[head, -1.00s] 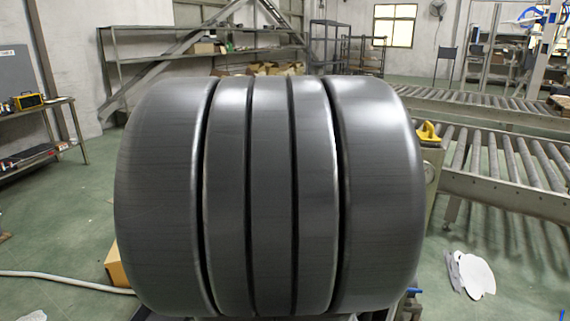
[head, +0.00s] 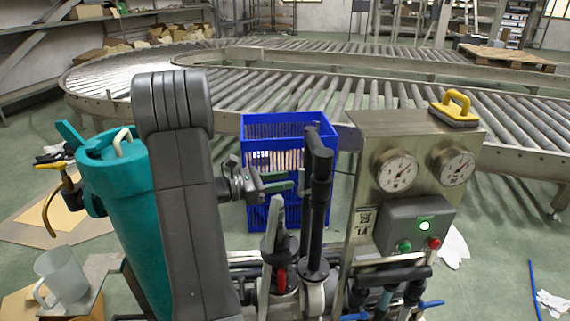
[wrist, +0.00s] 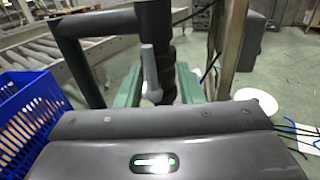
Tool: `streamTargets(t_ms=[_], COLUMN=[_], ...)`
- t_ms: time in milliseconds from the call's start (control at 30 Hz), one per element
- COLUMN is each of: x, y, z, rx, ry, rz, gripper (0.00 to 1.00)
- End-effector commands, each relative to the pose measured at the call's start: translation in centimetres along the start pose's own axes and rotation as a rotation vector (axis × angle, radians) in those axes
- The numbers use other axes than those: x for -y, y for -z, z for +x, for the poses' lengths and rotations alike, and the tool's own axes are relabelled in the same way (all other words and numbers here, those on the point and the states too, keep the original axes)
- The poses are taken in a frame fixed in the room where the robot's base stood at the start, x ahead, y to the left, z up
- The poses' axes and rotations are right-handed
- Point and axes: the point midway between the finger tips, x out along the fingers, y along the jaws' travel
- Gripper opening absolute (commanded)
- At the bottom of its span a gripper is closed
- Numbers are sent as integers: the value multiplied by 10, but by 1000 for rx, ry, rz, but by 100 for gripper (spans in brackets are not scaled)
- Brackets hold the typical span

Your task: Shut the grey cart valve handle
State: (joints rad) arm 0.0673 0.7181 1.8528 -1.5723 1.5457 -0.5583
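The grey valve handle (head: 272,228) is a tapered lever standing nearly upright on the cart's pipework, with a red part at its base. My gripper (head: 292,180) is just above and beside its top, pointing right toward a black pipe (head: 319,190). In the wrist view, the green fingers of my gripper (wrist: 160,85) are apart. The grey handle (wrist: 150,70) shows between them in the picture, in front of the black pipe. I cannot tell whether anything touches the handle. Its lower part is hidden in the wrist view.
A steel gauge panel (head: 372,150) with a yellow-handled tool (head: 453,106) on top stands right of the pipe. A blue crate (head: 287,127) is behind. A teal cylinder (head: 125,215) is at left. A roller conveyor (head: 350,95) crosses the back.

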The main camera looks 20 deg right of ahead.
Motion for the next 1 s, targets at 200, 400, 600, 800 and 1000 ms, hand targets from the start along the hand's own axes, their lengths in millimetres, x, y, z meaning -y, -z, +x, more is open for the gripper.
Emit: streamTargets(t_ms=[200,400,600,800,1000], x=[-6,-6,-6,-6,-6], y=[1,1,0,0,-1], z=[10,39,64,74,75], rx=[23,22,21,21,21], ry=[-12,-10,-11,-12,-13], rz=[-14,-13,-12,-13,-13], gripper=[34,34,34,34,34])
